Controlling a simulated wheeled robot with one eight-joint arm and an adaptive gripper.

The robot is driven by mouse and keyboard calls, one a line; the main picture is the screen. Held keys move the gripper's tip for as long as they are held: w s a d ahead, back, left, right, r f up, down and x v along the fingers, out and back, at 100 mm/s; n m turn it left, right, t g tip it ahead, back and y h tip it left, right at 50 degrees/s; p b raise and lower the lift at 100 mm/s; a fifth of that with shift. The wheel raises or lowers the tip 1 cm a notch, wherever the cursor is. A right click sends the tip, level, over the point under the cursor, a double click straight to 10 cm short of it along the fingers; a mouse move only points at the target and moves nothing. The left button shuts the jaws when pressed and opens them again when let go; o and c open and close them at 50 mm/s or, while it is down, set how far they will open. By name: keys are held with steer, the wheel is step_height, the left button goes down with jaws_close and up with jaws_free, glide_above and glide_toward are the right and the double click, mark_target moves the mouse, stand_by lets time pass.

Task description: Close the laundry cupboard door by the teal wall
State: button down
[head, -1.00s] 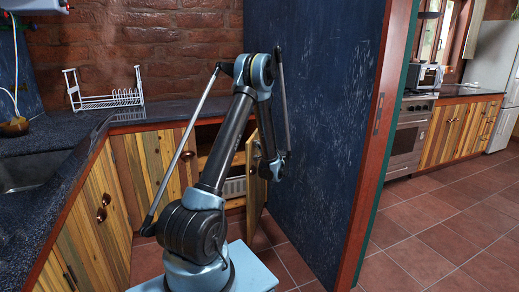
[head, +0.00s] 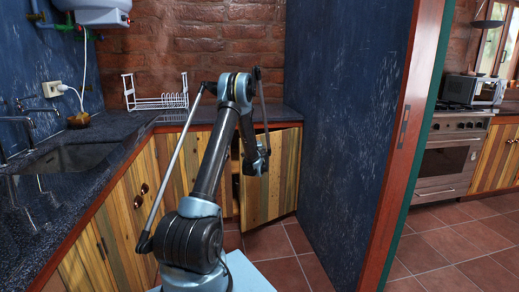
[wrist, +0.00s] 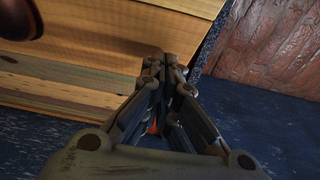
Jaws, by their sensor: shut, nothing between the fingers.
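The laundry cupboard door (head: 277,180), of striped wooden planks, stands ajar beneath the counter at the back, beside the scratched dark blue-teal wall (head: 345,130). A dark gap (head: 236,178) shows along its left edge.
A dark counter (head: 130,125) with a sink (head: 70,158) runs along the left, above wooden cupboards. A white dish rack (head: 158,100) stands on it. A red-framed wall end (head: 400,150) is at the right, with a stove (head: 450,150) beyond. Tiled floor shows before the door.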

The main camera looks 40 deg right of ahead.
steer(key=w+d, duration=0.3)
steer(key=w, duration=1.5)
steer(key=shift+w+r, duration=0.1)
steer(key=shift+r, duration=0.05)
steer(key=w+a, duration=0.1)
steer(key=a, duration=0.9)
steer(key=shift+w+f, duration=0.2)
steer(key=shift+w, duration=0.05)
